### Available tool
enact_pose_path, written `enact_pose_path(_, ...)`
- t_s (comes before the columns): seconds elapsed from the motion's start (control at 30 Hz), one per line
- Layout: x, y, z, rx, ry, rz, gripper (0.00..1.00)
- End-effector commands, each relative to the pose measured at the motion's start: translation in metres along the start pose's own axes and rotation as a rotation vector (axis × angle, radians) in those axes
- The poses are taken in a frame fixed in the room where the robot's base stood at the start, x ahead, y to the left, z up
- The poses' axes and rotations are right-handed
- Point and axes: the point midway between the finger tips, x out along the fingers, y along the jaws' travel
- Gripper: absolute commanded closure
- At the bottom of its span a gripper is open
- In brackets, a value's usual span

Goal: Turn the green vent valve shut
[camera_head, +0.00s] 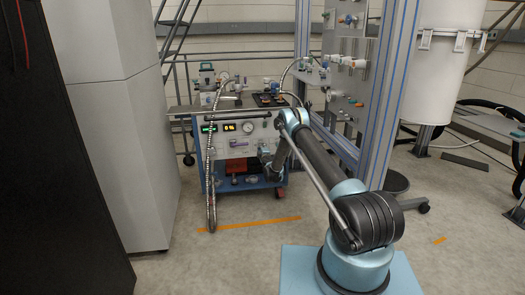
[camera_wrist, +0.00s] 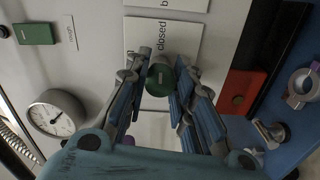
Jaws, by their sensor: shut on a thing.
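The green vent valve (camera_wrist: 160,80) is a round green knob on the pale panel, seen in the middle of the wrist view. My gripper (camera_wrist: 159,74) is shut on it, with one finger on each side. A white card (camera_wrist: 190,42) behind the knob reads "closed"; its lower part is hidden by the knob and fingers. In the head view my arm reaches to the front panel of the blue cart (camera_head: 258,184). The valve and fingertips cannot be made out there behind my arm.
A pressure gauge (camera_wrist: 57,113) and a green plate (camera_wrist: 34,34) are on the panel at left of the wrist view. A red box (camera_wrist: 240,90) is to the right.

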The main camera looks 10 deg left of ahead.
Motion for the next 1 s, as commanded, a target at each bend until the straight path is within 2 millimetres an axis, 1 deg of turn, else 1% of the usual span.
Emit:
enact_pose_path(0.03, -0.0003, 0.0003, 0.0037, 0.015, -0.006, 0.001, 1.00)
enact_pose_path(0.23, -0.0003, 0.0004, 0.0040, 0.059, -0.006, 0.001, 1.00)
enact_pose_path(0.7, -0.0001, 0.0005, 0.0038, 0.069, -0.006, 0.001, 1.00)
enact_pose_path(0.73, -0.0001, 0.0005, 0.0038, 0.069, -0.006, 0.001, 0.70)
enact_pose_path(0.8, -0.0001, 0.0004, 0.0033, 0.069, -0.005, 0.001, 0.55)
enact_pose_path(1.0, 0.0000, 0.0003, 0.0020, 0.069, -0.003, 0.001, 0.55)
